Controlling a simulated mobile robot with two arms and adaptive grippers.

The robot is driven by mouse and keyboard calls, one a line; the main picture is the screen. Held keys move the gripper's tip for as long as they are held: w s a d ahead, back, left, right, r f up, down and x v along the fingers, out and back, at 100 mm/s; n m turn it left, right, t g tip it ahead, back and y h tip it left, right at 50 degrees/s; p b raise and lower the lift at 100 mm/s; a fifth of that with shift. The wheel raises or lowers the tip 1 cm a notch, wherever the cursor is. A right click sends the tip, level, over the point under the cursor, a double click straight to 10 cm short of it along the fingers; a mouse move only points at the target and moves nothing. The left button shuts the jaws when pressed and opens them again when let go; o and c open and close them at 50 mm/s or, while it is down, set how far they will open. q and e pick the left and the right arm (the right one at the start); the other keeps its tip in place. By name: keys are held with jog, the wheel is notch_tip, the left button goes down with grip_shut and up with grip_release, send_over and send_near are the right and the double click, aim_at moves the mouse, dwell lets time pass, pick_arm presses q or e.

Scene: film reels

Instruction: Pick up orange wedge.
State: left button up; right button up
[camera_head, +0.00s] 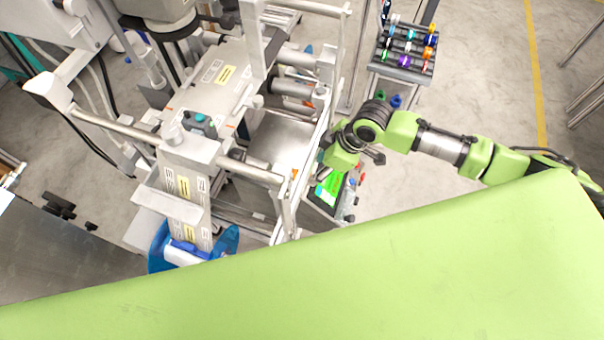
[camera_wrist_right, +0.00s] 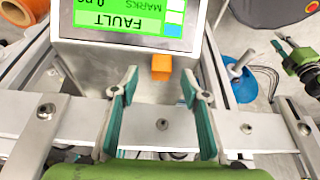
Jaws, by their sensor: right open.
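The orange wedge (camera_wrist_right: 161,67) shows in the right wrist view as a small orange block against the lower edge of the screen unit. My right gripper (camera_wrist_right: 160,84) is open, its teal-padded fingers spread to either side below the wedge, with nothing held. In the head view the right gripper (camera_head: 323,168) is over the rail beside the screen, its fingertips mostly hidden. A tiny orange spot on the rail there may be the wedge. A green and dark part at the right of the wrist view may be my left gripper; its jaws are unclear.
The screen unit (camera_wrist_right: 120,22) reads FAULT and stands close to the fingers. A metal crossbar (camera_wrist_right: 75,122) runs under them. The machine's metal frame (camera_head: 290,110) crowds the left. A rack of coloured pieces (camera_head: 405,52) stands at the back. Open floor lies to the right.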

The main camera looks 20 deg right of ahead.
jog(key=x, duration=0.4)
jog(key=shift+s+d, duration=0.1)
jog(key=shift+s, duration=0.15)
jog(key=shift+w+f, duration=0.1)
jog(key=shift+f, duration=0.25)
jog(key=c, duration=1.1)
pick_arm(q)
jog(key=shift+w+r, duration=0.3)
jog(key=shift+f, duration=0.15)
pick_arm(e)
jog(key=shift+r, duration=0.15)
